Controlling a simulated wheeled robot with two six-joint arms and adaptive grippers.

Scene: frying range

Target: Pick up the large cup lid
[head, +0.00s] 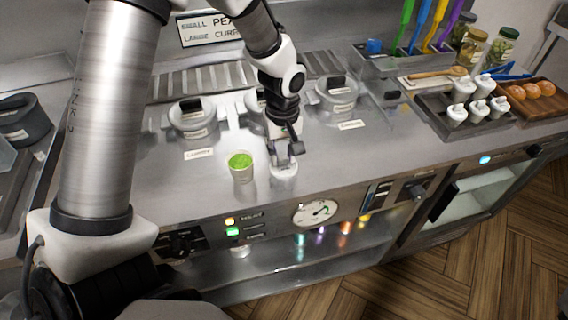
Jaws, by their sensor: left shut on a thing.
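My left gripper (286,157) points down over the front part of the steel counter. It is shut on a pale, round thing (284,174), which looks like the large cup lid. The fingers cover part of it, and I cannot tell whether it touches the counter or whether a cup is under it. A clear cup with green contents (241,170) stands upright just to the left, apart from the gripper. My right gripper is not in view.
Lidded round pots (193,120) line the back of the counter. A dark tray (468,128) with several white shakers stands at right, beside a wooden tray (540,105) of orange-brown items. The counter right of the gripper is clear.

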